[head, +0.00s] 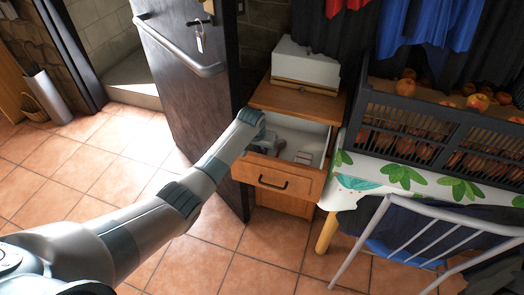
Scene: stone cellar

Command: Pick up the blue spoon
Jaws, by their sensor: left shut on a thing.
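My left gripper (268,143) reaches down into the open drawer (315,141) of the small wooden cabinet. Its fingers are small and partly hidden by my own wrist. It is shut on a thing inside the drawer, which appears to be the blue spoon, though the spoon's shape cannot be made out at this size. A small reddish-grey item (303,158) lies on the drawer floor to the right of the gripper. My right gripper is not in view.
The drawer front with its dark handle (272,182) sticks out toward me. A white box (305,65) stands on the cabinet (290,98). A dark door (185,80) is at left, a fruit crate (412,118) and metal chair (440,213) at right. Tiled floor is clear in front.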

